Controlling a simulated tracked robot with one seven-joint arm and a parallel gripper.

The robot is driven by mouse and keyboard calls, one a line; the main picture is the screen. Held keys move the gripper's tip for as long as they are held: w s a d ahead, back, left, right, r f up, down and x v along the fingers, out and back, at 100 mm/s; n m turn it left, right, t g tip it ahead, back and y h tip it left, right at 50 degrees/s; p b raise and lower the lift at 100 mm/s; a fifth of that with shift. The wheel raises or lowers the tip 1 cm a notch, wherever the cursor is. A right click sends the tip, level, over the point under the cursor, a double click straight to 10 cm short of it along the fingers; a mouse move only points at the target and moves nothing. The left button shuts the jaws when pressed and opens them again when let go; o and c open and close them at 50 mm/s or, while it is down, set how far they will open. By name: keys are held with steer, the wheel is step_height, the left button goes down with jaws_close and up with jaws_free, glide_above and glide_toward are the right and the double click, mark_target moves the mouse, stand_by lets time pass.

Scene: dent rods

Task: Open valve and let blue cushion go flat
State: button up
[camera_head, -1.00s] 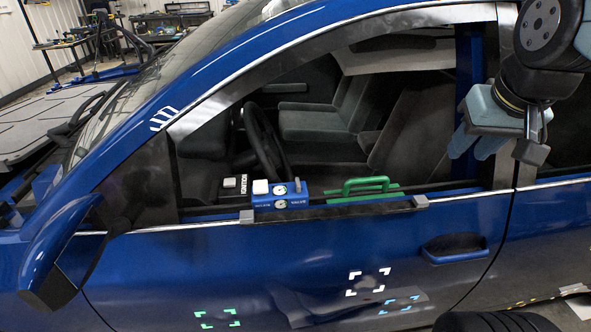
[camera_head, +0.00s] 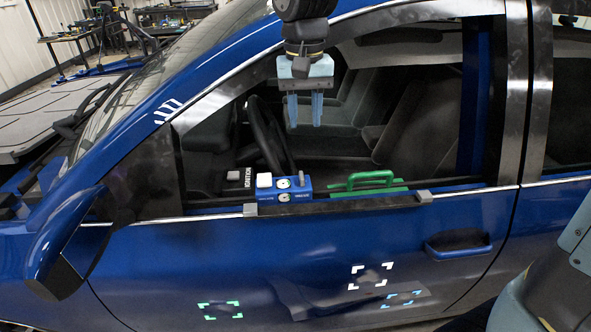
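A blue control box (camera_head: 284,189) sits on the window ledge of the blue car door. It carries a white button (camera_head: 264,180), small round dials and a short grey upright lever (camera_head: 301,179), which looks like the valve. A flat green cushion-like piece with a green handle (camera_head: 369,181) lies to the right of the box on the ledge. I cannot make out a blue cushion. My gripper (camera_head: 305,124) points down in the window opening, above and slightly right of the box and apart from it. Its two blue fingers are spread with a gap and nothing between them.
The door frame (camera_head: 512,90) and window sill bound the opening. An ignition switch box (camera_head: 238,180) and the steering wheel (camera_head: 268,135) are close by. Green, white and blue corner marks surround dents low on the door.

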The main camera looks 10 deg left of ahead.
mark_target(302, 176)
steer(key=f, duration=1.4)
steer(key=shift+a, duration=0.2)
steer(key=shift+c, duration=0.5)
